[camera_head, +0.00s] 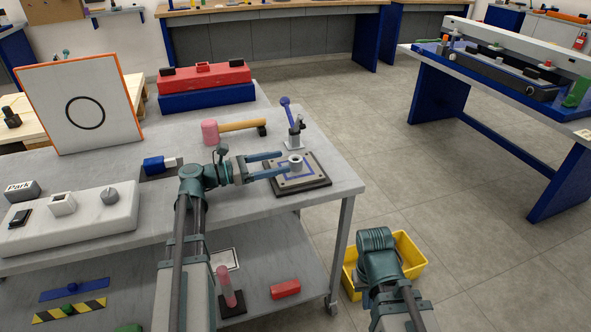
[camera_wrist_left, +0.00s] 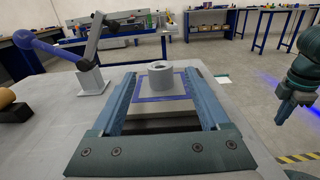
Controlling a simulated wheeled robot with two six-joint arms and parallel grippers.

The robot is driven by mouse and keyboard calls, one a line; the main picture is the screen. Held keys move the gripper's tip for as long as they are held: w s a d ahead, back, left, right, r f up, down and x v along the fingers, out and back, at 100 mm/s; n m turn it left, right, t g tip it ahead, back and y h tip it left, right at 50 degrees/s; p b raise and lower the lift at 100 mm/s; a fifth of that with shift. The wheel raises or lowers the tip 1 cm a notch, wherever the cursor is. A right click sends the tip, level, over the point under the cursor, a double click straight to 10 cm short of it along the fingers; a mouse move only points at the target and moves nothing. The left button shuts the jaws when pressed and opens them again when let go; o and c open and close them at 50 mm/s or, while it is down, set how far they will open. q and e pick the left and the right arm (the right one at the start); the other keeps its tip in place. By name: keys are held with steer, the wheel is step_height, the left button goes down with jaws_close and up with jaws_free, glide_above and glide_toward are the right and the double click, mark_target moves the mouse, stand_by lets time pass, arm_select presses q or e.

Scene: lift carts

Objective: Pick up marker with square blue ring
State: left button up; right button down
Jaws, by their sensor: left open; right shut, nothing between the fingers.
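The marker (camera_head: 295,161) is a short grey hollow cylinder standing upright inside a square blue outline on a grey plate with a dark border (camera_head: 320,183). It sits near the table's right edge. In the left wrist view the cylinder (camera_wrist_left: 160,82) stands ahead, centred between the finger lines. My left gripper (camera_head: 285,162) is open, its fingers level and pointing right, tips beside the cylinder; I cannot tell whether they touch it. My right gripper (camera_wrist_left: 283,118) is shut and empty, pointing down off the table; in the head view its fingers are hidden.
A blue-handled lever clamp (camera_head: 294,125) stands just behind the plate. A pink-headed mallet (camera_head: 211,132) lies to its left. A yellow crate (camera_head: 411,252) is on the floor by my right arm.

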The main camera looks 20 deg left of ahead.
mark_target(290, 161)
arm_select(q)
steer(key=x, duration=0.4)
steer(key=shift+d+f, duration=0.1)
jaws_close()
stand_by(0.3)
